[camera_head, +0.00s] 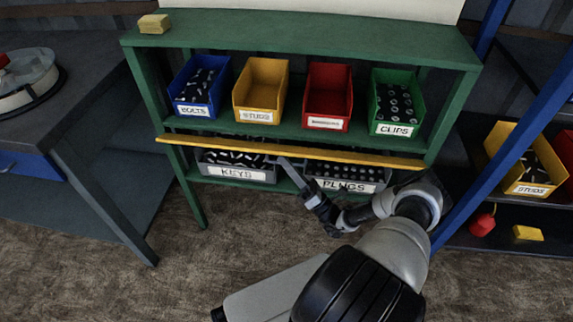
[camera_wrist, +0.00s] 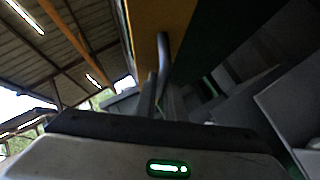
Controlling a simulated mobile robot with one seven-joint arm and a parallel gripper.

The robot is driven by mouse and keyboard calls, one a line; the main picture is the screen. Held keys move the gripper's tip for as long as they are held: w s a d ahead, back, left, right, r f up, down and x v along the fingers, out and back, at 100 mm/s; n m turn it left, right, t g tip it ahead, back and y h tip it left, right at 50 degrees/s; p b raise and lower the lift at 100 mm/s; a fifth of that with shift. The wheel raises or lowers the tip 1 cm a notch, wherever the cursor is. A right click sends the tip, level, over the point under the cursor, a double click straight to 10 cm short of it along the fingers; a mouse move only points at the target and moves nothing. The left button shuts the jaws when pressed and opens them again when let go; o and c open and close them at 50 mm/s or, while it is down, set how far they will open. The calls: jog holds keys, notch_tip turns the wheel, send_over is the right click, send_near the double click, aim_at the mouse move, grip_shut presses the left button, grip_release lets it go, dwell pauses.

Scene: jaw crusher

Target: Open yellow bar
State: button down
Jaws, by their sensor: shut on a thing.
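The yellow bar (camera_head: 220,145) runs across the front of the green shelf rack, below the upper row of bins. In the head view my gripper (camera_head: 283,160) reaches up from the lower right, its fingertips at the lower edge of the bar near its middle. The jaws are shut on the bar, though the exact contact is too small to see. In the wrist view the yellow bar (camera_wrist: 162,18) fills the top middle, and my gripper (camera_wrist: 162,45) meets it there with its fingers close together.
The green rack (camera_head: 300,25) holds blue, yellow, red and green bins above. Grey KEYS (camera_head: 236,172) and PLUGS (camera_head: 346,185) bins sit below, behind my gripper. A dark table (camera_head: 60,110) stands left; a blue post (camera_head: 505,140) stands right. The floor in front is open.

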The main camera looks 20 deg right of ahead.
jog(key=n+y, duration=0.2)
jog(key=n+g+y, duration=0.1)
jog(key=n+y, duration=0.1)
jog(key=shift+w+d+f, duration=0.15)
jog(key=shift+w+f, duration=0.1)
jog(key=shift+f, duration=0.15)
jog(key=shift+w+d+f+n+g+y, duration=0.1)
jog(key=shift+n+g+y, duration=0.35)
jog(key=shift+n+y, duration=0.4)
jog(key=shift+w+d+f+n+g+y, duration=0.1)
jog(key=shift+n+g+y, duration=0.4)
jog(key=shift+n, duration=0.65)
jog(key=shift+r, duration=0.1)
jog(key=c, duration=2.1)
grip_release()
jog(key=s+d, duration=0.5)
jog(key=s, duration=0.1)
jog(key=s+d+f, duration=0.1)
jog(key=s+d, duration=0.2)
jog(key=shift+s+d, duration=0.25)
jog(key=shift+d, duration=0.1)
jog(key=shift+r+y, duration=0.15)
jog(key=shift+y, duration=0.1)
